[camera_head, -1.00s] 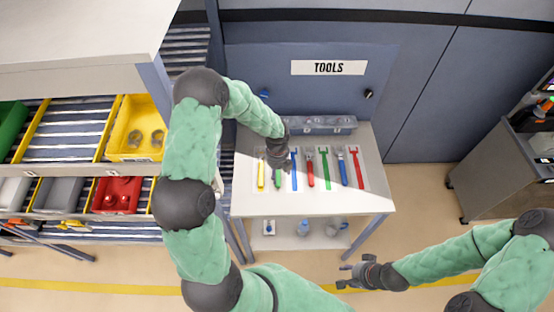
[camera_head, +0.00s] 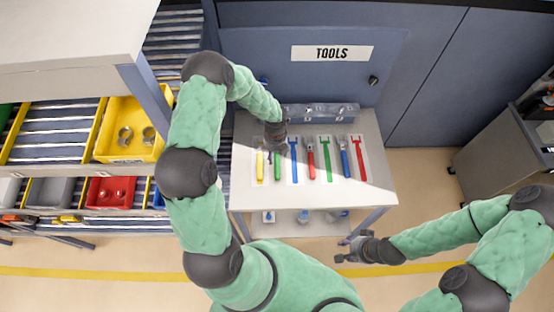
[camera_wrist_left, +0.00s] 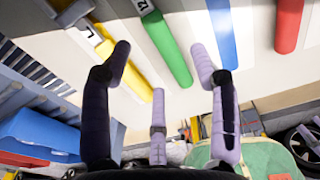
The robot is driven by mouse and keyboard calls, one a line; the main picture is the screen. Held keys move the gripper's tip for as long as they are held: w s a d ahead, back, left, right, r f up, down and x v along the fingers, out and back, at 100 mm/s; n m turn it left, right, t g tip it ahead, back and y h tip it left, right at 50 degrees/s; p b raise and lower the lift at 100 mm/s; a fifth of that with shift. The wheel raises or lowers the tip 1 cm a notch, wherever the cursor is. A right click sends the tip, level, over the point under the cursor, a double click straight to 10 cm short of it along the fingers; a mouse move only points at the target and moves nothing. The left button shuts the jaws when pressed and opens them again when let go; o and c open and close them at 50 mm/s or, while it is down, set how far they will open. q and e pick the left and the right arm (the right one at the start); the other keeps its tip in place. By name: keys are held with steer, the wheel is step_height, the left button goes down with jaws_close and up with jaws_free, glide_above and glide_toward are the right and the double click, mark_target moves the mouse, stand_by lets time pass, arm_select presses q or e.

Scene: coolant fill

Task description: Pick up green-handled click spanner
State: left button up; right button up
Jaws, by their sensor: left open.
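In the head view a row of coloured tools lies on the pale table top (camera_head: 375,200). A green-handled tool (camera_head: 277,168) lies second from the left, its upper end hidden by my left gripper (camera_head: 275,146). The wrist view shows its green handle (camera_wrist_left: 167,48) lying diagonally between the open fingers of my left gripper (camera_wrist_left: 161,58), with nothing gripped. Another green tool (camera_head: 327,170), green along its whole length, lies further right. My right gripper (camera_head: 352,246) is in front of the table, away from the tools; its finger state is unclear.
A yellow tool (camera_head: 260,168) and a blue tool (camera_head: 294,170) lie close on either side of the green handle. Shelves with a yellow bin (camera_head: 118,145) are at left. The table's front strip is clear.

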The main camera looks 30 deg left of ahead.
mark_target(276, 160)
arm_select(q)
step_height(276, 160, down, 5)
stand_by(0.3)
steer(key=shift+s, duration=0.1)
jaws_close()
